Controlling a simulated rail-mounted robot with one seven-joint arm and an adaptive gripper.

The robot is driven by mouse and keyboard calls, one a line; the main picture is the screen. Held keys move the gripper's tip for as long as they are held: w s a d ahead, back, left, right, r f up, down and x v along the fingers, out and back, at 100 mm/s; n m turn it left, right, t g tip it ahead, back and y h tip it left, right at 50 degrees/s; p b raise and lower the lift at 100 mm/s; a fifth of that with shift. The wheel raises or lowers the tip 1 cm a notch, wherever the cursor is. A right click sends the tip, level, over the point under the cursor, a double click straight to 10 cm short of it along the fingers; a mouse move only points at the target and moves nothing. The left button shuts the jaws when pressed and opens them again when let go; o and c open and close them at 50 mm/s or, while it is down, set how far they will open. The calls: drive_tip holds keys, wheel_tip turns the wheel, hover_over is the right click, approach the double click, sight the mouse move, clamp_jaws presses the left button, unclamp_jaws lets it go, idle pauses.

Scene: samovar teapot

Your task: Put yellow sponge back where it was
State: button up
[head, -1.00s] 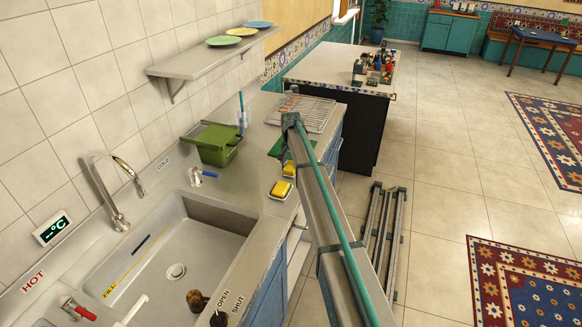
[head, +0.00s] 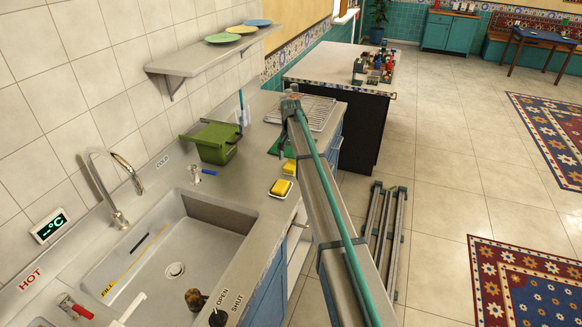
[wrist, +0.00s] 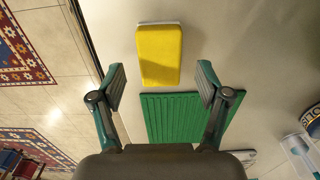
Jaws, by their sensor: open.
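In the head view, one yellow sponge (head: 281,187) lies on a small pale dish (head: 272,194) at the counter's front edge, right of the sink. A second yellow sponge (head: 289,167) lies just beyond it, partly hidden by my arm. In the wrist view, a yellow sponge (wrist: 160,48) with a pale edge lies on the counter beside a green ridged mat (wrist: 186,112). My gripper (wrist: 162,83) is open and empty, its fingers spread either side of the sponge's near end in the picture. I cannot tell its height above the counter.
A wire rack (head: 318,110) lies at the counter's far end. A blue tap handle (head: 207,172) is left of the sponges. The floor opens right of the counter.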

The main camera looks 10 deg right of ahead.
sight(291, 165)
wheel_tip(291, 165, up, 8)
drive_tip(key=b, duration=0.2)
idle(0.3)
